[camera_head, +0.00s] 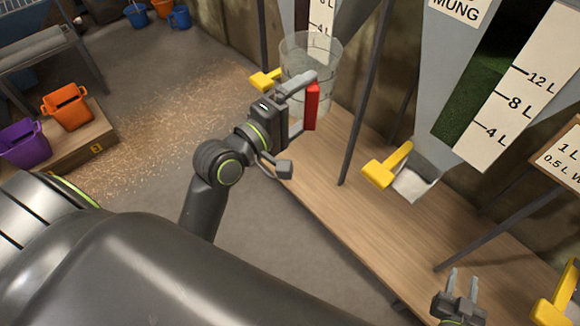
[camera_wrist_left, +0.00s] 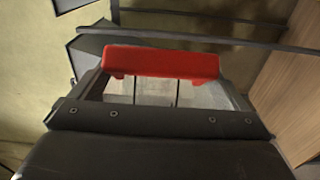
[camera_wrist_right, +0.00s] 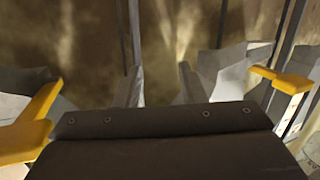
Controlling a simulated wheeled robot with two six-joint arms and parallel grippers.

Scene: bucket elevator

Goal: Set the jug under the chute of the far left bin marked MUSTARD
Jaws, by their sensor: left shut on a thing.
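The jug (camera_head: 308,62) is clear and has a red handle (camera_head: 312,105), which also shows in the left wrist view (camera_wrist_left: 160,62). My left gripper (camera_head: 305,95) is shut on the jug by its red handle. The jug looks upright in front of the far left bin (camera_head: 318,22), near that bin's yellow lever (camera_head: 264,79). The chute there is hidden behind the jug, and I cannot tell whether the jug touches the shelf. The bin's name is out of view. My right gripper (camera_head: 462,283) is open and empty at the lower right.
A wooden shelf (camera_head: 330,190) runs under the bins, with dark posts along it. The MUNG bin (camera_head: 455,100) has a yellow lever (camera_head: 386,167) and a chute (camera_head: 415,183). Orange (camera_head: 66,105) and purple (camera_head: 24,143) buckets stand at the left.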

